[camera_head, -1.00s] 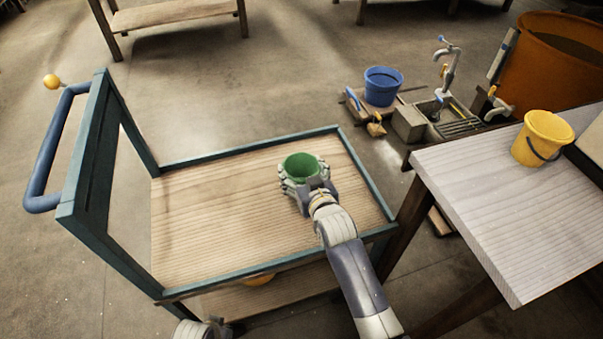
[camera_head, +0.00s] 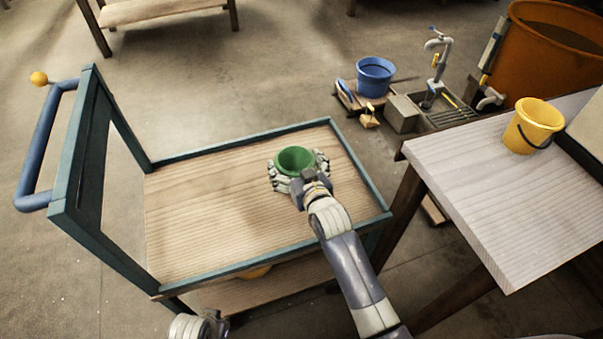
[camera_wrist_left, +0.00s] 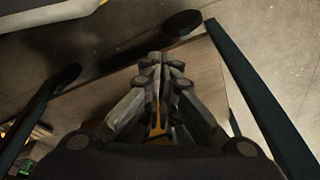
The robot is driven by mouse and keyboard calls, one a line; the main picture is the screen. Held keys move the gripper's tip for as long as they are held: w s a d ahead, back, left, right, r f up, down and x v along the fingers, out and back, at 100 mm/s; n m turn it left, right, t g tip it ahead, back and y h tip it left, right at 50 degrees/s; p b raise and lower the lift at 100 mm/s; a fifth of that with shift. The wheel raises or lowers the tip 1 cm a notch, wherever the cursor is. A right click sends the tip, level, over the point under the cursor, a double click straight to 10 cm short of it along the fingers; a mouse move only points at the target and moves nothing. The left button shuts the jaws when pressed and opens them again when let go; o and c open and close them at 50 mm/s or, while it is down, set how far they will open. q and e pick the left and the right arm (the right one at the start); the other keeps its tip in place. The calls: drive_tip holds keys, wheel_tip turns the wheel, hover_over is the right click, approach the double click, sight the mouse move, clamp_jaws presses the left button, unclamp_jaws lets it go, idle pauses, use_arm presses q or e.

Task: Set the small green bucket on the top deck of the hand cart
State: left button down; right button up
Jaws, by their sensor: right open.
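The small green bucket (camera_head: 295,161) is upright on the wooden top deck (camera_head: 210,215) of the hand cart, toward its right end. My right gripper (camera_head: 298,172) is open, with its fingers spread low around the bucket's sides. Whether they touch it I cannot tell, and the fingers and wrist hide the bucket's lower part. My left gripper (camera_wrist_left: 160,65) shows in the left wrist view with its fingers together. In the head view only a part of the left arm shows at the bottom edge, by the cart's front.
A teal rim (camera_head: 240,147) edges the deck, and a blue push handle (camera_head: 42,145) stands at its left. A pale table (camera_head: 500,205) at right bears a yellow bucket (camera_head: 533,125). A blue bucket (camera_head: 375,77) stands by the tap behind. The deck's left half is bare.

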use_arm(q)
drive_tip(key=s+f+p, duration=0.2)
drive_tip(key=s+f, duration=0.2)
drive_tip(key=f, duration=0.3)
drive_tip(key=shift+s+a+f+g, duration=0.25)
drive_tip(key=shift+a+f+g, duration=0.05)
drive_tip(key=shift+f, duration=0.1)
use_arm(e)
drive_tip(key=v, duration=1.2)
drive_tip(key=shift+w+f, duration=0.1)
